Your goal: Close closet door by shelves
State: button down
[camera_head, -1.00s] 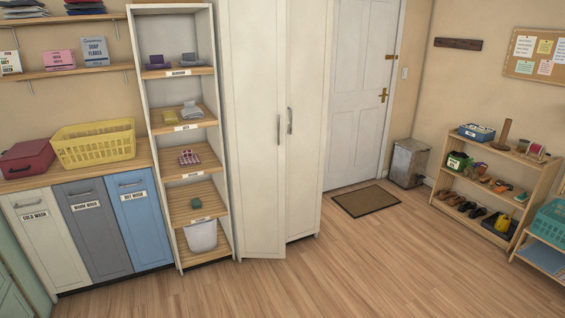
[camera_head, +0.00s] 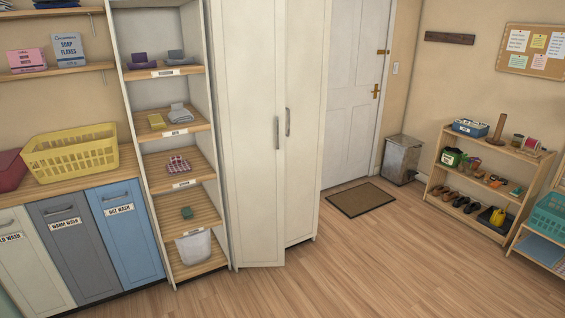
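The tall cream closet (camera_head: 304,130) stands in the middle, just right of the open shelf unit (camera_head: 178,159). Its left door (camera_head: 250,140), the one by the shelves, stands slightly ajar. That door's bottom edge juts forward of the right door. Each door has a grey vertical handle, the left one (camera_head: 277,133) and the right one (camera_head: 288,122), close together at the middle. The right door looks shut. My gripper is not in view.
Wood floor (camera_head: 370,265) in front of the closet is clear. A doormat (camera_head: 360,199) and metal bin (camera_head: 402,160) are by the white room door (camera_head: 355,90). A low shoe rack (camera_head: 485,180) is at right. Laundry bins (camera_head: 125,235) stand at left.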

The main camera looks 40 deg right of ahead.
aim_at(249, 36)
jog(key=z, duration=0.1)
jog(key=i, duration=1.3)
jog(key=u, duration=0.35)
